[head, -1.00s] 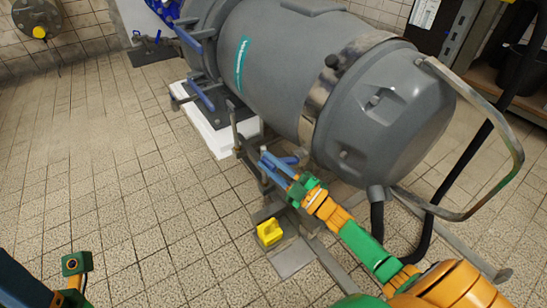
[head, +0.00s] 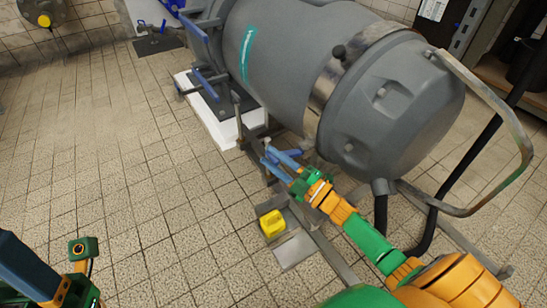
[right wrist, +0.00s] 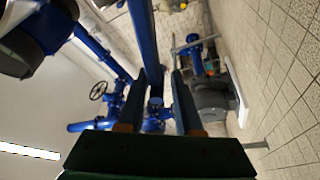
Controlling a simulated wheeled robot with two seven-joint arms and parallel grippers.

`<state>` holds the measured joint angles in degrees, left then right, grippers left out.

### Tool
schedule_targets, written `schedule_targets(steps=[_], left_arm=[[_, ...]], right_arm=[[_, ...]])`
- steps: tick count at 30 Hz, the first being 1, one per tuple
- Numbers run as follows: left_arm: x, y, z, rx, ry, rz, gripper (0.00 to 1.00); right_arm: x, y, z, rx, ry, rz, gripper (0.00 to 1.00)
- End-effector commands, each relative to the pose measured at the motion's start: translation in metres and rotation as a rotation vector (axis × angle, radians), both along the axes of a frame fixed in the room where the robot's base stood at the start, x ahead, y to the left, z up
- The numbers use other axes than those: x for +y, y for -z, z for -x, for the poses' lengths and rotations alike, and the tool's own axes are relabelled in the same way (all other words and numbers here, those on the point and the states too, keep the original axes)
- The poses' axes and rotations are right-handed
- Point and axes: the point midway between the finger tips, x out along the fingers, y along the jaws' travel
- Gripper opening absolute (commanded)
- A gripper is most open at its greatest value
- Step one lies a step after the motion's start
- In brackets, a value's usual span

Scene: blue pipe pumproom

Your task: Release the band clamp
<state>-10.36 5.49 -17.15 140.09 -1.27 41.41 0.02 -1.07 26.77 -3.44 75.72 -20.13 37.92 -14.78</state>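The band clamp (head: 322,92) is a shiny metal band around the large grey motor-like housing (head: 290,60). Part of the band is out of sight around the housing. My right gripper (head: 267,153) is below and left of the band, apart from it, near the housing's underside. Its two blue fingers are apart with nothing seen between them; they also show in the right wrist view (right wrist: 165,76).
A bent metal bar (head: 525,140) arches round the housing's right end. A black hose (head: 381,215) hangs from the housing. The tiled floor (head: 120,180) at left is clear.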

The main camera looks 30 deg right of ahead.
Motion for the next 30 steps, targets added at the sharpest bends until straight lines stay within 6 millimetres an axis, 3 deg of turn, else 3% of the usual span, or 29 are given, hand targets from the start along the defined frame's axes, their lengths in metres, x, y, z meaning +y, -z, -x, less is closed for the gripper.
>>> schedule_targets(steps=[9, 16, 20, 30], left_arm=[[0.000, -0.002, 0.000, 0.002, 0.000, 0.000, 0.50], [-0.001, -0.009, -0.004, 0.046, -0.009, -0.009, 0.50], [-0.002, -0.008, -0.005, 0.068, -0.010, -0.013, 0.50], [-0.003, -0.005, -0.006, 0.081, -0.010, -0.020, 0.50]], right_arm=[[-0.002, -0.001, 0.004, -0.001, 0.000, 0.000, 0.32], [-0.021, 0.008, 0.046, 0.004, 0.002, -0.001, 0.32], [-0.028, 0.012, 0.061, 0.002, 0.002, -0.001, 0.32], [-0.029, 0.013, 0.064, -0.001, 0.000, 0.000, 0.32]])
